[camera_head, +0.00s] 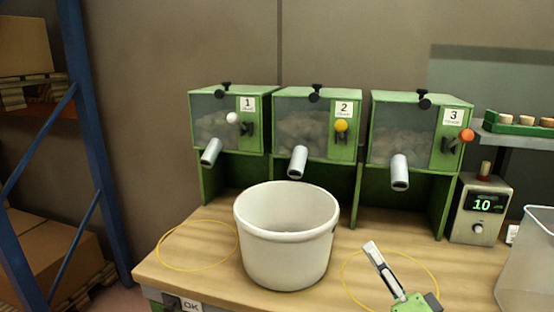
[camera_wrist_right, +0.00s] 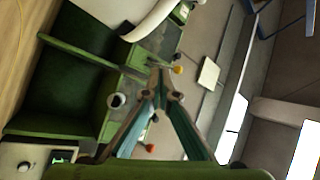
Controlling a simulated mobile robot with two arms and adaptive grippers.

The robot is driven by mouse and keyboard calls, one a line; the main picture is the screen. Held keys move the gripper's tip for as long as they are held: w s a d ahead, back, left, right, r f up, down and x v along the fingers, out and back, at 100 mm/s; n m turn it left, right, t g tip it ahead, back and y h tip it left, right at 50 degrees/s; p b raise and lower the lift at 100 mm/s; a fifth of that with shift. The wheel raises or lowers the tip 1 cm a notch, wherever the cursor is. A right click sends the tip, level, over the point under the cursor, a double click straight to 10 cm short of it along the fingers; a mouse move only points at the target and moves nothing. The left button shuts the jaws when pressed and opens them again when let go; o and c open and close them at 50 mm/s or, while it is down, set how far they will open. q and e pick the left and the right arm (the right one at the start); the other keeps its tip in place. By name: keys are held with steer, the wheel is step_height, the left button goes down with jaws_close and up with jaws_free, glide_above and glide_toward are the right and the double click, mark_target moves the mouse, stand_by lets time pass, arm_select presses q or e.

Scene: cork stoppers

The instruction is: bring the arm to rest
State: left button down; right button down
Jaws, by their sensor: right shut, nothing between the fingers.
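My right gripper (camera_head: 371,250) is over the front of the wooden table (camera_head: 185,280), right of the white bucket and apart from it. Its fingers are shut with nothing between them. In the right wrist view the fingertips (camera_wrist_right: 160,78) meet in front of the green dispensers, seen sideways. My left gripper is in neither view.
A white bucket (camera_head: 285,250) stands mid-table before dispensers 1 (camera_head: 250,130), 2 (camera_head: 343,143) and 3 (camera_head: 447,150). A display box (camera_head: 480,208) reads 10. A clear bin (camera_head: 530,265) is at right. A yellow ring (camera_head: 165,240) encloses bare table left of the bucket.

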steer(key=s+a+f+n+g+h, duration=0.25)
steer(key=s+f+g, duration=0.25)
steer(key=f, duration=0.6)
steer(key=s+a+f+n+g+h, duration=0.15)
steer(key=s+f+n+g, duration=0.35)
steer(key=f, duration=0.6)
steer(key=s+d+f+g+h, duration=0.1)
steer(key=s+d+f+g, duration=0.15)
steer(key=s, duration=0.45)
steer(key=s+d+f+n+g+h, duration=0.15)
steer(key=s+f, duration=0.25)
steer(key=s, duration=0.4)
steer(key=s+d+f+g+h, duration=0.1)
steer(key=s+f+g, duration=0.2)
steer(key=s, duration=0.4)
step_height(320, 180, down, 27)
steer(key=s+g, duration=0.1)
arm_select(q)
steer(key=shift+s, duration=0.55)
arm_select(e)
steer(key=s+d+f+g, duration=0.1)
steer(key=s+d+f, duration=0.1)
steer(key=s+f, duration=1.3)
steer(key=shift+s+d+f+g, duration=0.2)
steer(key=shift+s+f+g, duration=0.15)
steer(key=shift+s, duration=0.7)
